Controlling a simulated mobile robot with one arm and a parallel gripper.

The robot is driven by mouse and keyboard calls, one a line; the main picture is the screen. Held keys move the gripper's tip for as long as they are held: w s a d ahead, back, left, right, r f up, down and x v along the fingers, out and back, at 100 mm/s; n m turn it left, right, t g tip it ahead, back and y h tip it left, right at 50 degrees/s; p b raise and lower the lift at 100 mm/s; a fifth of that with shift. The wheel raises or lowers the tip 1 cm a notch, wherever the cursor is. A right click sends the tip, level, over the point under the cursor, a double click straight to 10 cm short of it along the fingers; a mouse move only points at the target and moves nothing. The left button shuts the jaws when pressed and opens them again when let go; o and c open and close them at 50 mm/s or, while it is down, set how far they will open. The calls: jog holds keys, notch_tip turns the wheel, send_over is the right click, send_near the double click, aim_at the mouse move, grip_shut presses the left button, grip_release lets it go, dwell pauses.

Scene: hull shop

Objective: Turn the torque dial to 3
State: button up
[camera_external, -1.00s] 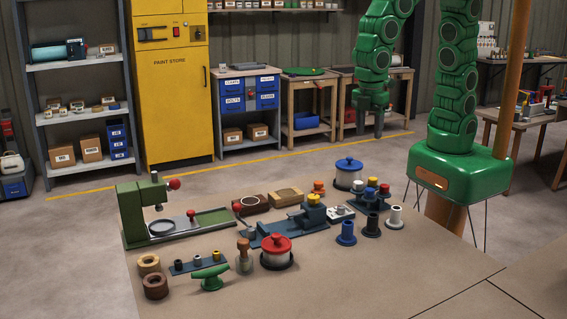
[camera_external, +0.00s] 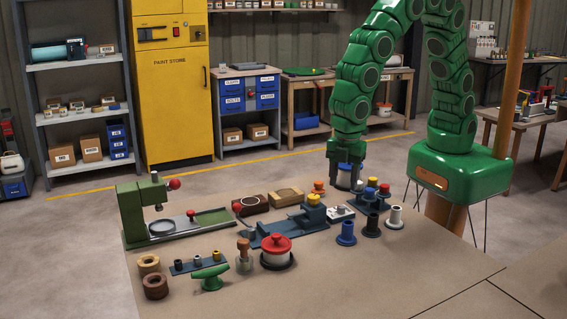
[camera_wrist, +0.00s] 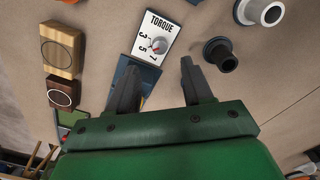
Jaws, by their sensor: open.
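The torque dial is a small knob with red on it (camera_wrist: 159,45), on a white plate (camera_wrist: 150,29) marked TORQUE with the numbers 3, 5 and 7. Which number it points at is too small to tell. The plate also shows on the bench (camera_external: 341,213) in the external view. My gripper (camera_wrist: 158,65) is open and empty, its two fingers on either side below the plate in the wrist view and apart from the knob. In the external view my gripper (camera_external: 346,172) hangs over the far side of the bench, at the blue-lidded pot, beyond the plate.
A blue-grey fixture (camera_external: 283,232) adjoins the plate. Black (camera_external: 371,226), white (camera_external: 395,217) and blue (camera_external: 346,232) flanged pieces stand to its right. A pale wooden block (camera_wrist: 62,45) and a dark one lie left of it.

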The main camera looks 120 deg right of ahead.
aim_at(341, 207)
jog(key=shift+d+f, duration=0.1)
jog(key=shift+f, duration=3.65)
grip_shut()
